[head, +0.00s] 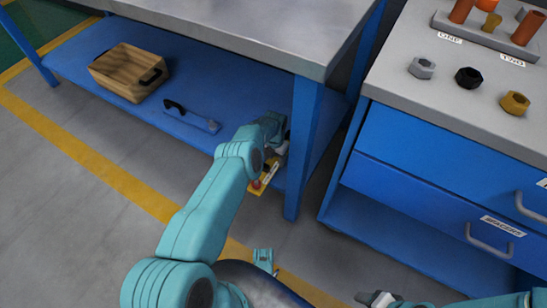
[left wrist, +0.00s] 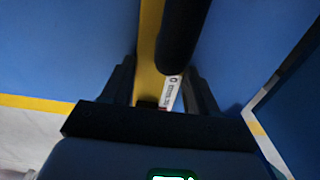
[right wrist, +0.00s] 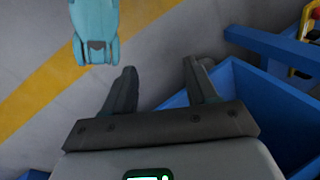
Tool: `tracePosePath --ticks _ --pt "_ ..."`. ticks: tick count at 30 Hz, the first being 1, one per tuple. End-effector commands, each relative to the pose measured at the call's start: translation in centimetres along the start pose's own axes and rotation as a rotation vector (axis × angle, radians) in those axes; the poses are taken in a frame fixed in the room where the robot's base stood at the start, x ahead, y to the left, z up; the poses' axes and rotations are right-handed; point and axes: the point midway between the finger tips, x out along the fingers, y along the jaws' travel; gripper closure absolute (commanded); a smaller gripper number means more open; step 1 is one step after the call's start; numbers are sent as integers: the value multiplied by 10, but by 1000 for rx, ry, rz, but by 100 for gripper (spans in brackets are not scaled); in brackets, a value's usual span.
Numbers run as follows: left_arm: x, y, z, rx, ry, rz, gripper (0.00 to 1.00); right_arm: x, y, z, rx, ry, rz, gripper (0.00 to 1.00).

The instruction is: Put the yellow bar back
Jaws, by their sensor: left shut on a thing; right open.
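The yellow bar (head: 262,181) shows in the head view at the front edge of the blue lower shelf, with a red spot on it. My left gripper (head: 277,149) is at its far end, by the bench leg. In the left wrist view the yellow bar (left wrist: 149,45) runs between the shut fingers, beside a black rounded piece (left wrist: 183,35) and a white label. My arm hides part of the bar in the head view. My right gripper (right wrist: 160,72) is open and empty; its grey tip (head: 375,298) shows at the bottom of the head view.
A wooden box (head: 130,72) and a dark-handled tool (head: 192,116) lie on the blue shelf (head: 80,55). A blue bench leg (head: 305,150) stands close right of my left gripper. A blue drawer cabinet (head: 430,150) stands at right, with several nuts on top. Floor in front is clear.

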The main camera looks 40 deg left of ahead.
Motion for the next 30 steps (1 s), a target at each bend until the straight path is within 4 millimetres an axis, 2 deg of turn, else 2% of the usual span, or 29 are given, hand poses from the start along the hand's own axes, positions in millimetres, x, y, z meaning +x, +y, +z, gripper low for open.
tracePosePath --ticks 1,3,12,17,23,30 --pt "1 0 0 0 0 0 31 1 0 0 1 1 0 43" --pt "1 -1 0 1 0 0 15 0 0 0 1 0 0 43" --pt "-1 0 0 0 0 0 15 0 0 0 1 0 0 43" --pt "-11 1 0 0 -1 1 15 -9 -4 2 -3 -4 0 43" --pt "-42 2 -1 0 -1 1 15 -35 -17 8 -19 -21 -2 43" --pt "-93 2 -1 0 -1 1 15 -79 -37 14 -36 -36 -4 43"
